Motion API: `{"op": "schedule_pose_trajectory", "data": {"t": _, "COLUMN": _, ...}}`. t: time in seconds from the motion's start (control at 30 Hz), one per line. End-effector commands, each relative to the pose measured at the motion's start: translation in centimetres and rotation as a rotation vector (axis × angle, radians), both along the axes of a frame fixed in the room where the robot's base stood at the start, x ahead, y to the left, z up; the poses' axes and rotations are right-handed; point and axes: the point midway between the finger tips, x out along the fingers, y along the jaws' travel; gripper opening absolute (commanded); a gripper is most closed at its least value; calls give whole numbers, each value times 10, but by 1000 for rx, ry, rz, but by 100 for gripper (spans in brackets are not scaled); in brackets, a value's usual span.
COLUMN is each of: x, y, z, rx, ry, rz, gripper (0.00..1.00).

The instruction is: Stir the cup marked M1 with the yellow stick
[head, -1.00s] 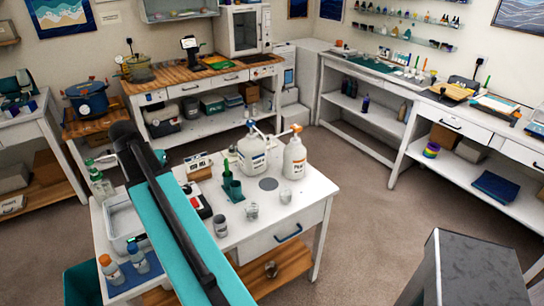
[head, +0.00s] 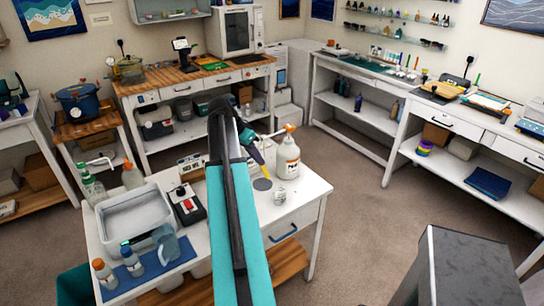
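My gripper (head: 259,156) is above the white table (head: 310,187), near the end of my teal and black arm. A yellow stick (head: 267,171) points down from it, and the gripper appears shut on it. The stick's lower end is over or near a grey round disc (head: 262,184). A small clear cup (head: 279,196) stands on the table just right of and in front of the disc. No marking can be read on it, so I cannot tell whether it is M1. Other cups are not visible; my arm covers that part of the table.
A red-buttoned device (head: 187,205), an empty tray (head: 137,220) and several bottles are left of my arm. A dark grey block (head: 468,270) is at the lower right. The table's right end is clear.

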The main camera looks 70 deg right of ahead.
Motion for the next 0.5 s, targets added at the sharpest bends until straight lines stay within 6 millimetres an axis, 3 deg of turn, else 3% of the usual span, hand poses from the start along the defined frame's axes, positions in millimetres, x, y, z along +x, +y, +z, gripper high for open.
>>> {"op": "schedule_pose_trajectory", "data": {"t": 0.1, "x": -26, "y": -16, "z": 0, "rx": -6, "ry": 13, "rz": -73, "gripper": 0}}
{"op": "schedule_pose_trajectory", "data": {"t": 0.2, "x": -38, "y": -22, "z": 0, "rx": -10, "ry": 18, "rz": -109, "gripper": 0}}
{"op": "schedule_pose_trajectory", "data": {"t": 0.5, "x": -45, "y": -25, "z": 0, "rx": -12, "ry": 22, "rz": -126, "gripper": 0}}
